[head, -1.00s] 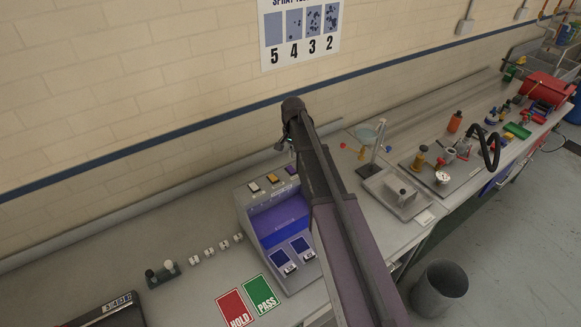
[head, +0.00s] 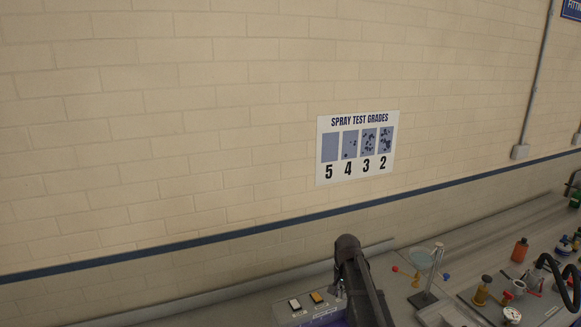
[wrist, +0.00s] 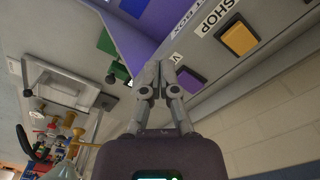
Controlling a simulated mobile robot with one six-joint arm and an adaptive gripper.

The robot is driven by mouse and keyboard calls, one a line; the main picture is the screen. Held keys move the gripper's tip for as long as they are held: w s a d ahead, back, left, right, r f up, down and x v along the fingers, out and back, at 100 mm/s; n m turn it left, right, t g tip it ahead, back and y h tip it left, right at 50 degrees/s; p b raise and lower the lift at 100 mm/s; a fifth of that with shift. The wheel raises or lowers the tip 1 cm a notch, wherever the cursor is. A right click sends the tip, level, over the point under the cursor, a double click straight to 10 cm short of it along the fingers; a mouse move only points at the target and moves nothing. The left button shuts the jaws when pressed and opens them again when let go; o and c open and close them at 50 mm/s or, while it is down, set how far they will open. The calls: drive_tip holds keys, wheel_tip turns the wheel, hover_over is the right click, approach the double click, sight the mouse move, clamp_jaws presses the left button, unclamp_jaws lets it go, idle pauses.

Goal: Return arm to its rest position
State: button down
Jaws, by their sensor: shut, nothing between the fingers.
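My gripper (wrist: 160,72) is in the wrist view with its two grey fingers together and nothing between them. It is close to a grey box with a purple panel (wrist: 140,35). A yellow button (wrist: 238,39) and a purple button (wrist: 190,80) are on the box's sloped face, to the right of the fingertips. I cannot tell whether the fingers touch the box. In the head view my dark arm (head: 362,285) rises from the bottom edge in front of the box (head: 290,313); the gripper is not clearly visible there.
A stand with a glass dish (head: 420,254), an orange bottle (head: 520,249) and small items stand on the bench to the right. A spray test chart (head: 357,148) hangs on the brick wall. A tray (wrist: 65,82) shows at left in the wrist view.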

drive_tip(key=s+f+n+b, duration=0.1)
drive_tip(key=s+f+b, duration=0.3)
drive_tip(key=s, duration=0.2)
drive_tip(key=s+f+n+b, duration=0.2)
drive_tip(key=s+f+b, duration=0.2)
drive_tip(key=s, duration=0.3)
drive_tip(key=s+f+n+b, duration=0.2)
drive_tip(key=s+f+b, duration=0.3)
drive_tip(key=s+f, duration=0.1)
drive_tip(key=shift+s+f, duration=0.1)
drive_tip(key=shift+s, duration=0.25)
drive_tip(key=shift+s+f+n, duration=0.2)
drive_tip(key=shift+s+n, duration=0.2)
drive_tip(key=shift+s, duration=0.05)
